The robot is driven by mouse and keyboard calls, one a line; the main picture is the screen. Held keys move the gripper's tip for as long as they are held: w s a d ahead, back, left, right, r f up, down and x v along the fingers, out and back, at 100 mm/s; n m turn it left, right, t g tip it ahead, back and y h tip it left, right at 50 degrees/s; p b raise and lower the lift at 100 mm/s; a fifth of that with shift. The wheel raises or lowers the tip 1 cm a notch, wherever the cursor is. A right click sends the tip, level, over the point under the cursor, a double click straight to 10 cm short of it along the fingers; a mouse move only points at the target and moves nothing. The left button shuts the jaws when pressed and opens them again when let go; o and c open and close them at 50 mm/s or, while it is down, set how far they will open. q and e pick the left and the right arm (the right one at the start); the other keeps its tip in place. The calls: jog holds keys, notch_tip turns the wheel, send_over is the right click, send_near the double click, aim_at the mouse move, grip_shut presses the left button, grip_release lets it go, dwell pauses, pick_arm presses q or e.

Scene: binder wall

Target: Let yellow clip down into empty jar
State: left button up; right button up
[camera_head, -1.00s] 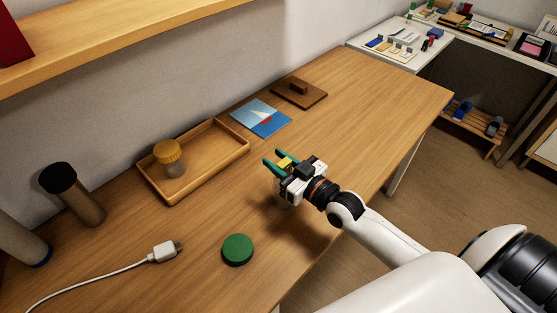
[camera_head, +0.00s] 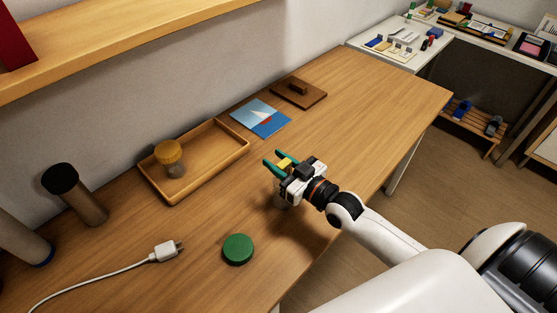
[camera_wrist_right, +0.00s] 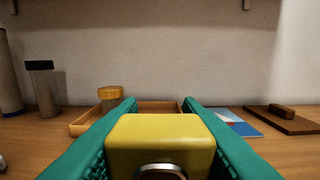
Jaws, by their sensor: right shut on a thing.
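My right gripper (camera_head: 278,161) is over the middle of the desk, its green fingers pointing toward the wall. It is shut on the yellow clip (camera_head: 285,163). In the right wrist view the clip (camera_wrist_right: 160,142) sits between the fingers, with a metal ring at its near side. A pale shape shows below the gripper; the gripper covers most of it, and I cannot tell whether it is the empty jar. A jar with a yellow lid (camera_head: 167,152) stands in the tray, and also shows in the wrist view (camera_wrist_right: 110,94). My left gripper is not in view.
The wooden tray (camera_head: 214,168) lies by the wall. A green round lid (camera_head: 238,249) lies on the desk in front, near a white plug with cable (camera_head: 163,252). A dark-capped cylinder (camera_head: 80,197) stands at left. A blue picture card (camera_head: 262,117) and brown board (camera_head: 305,95) lie farther back.

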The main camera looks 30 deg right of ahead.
jog(key=shift+f+b, duration=0.8)
jog(key=shift+f, duration=1.25)
dwell(1.5)
jog(key=o, duration=1)
jog(key=v, duration=1.2)
jog(key=shift+b, duration=0.4)
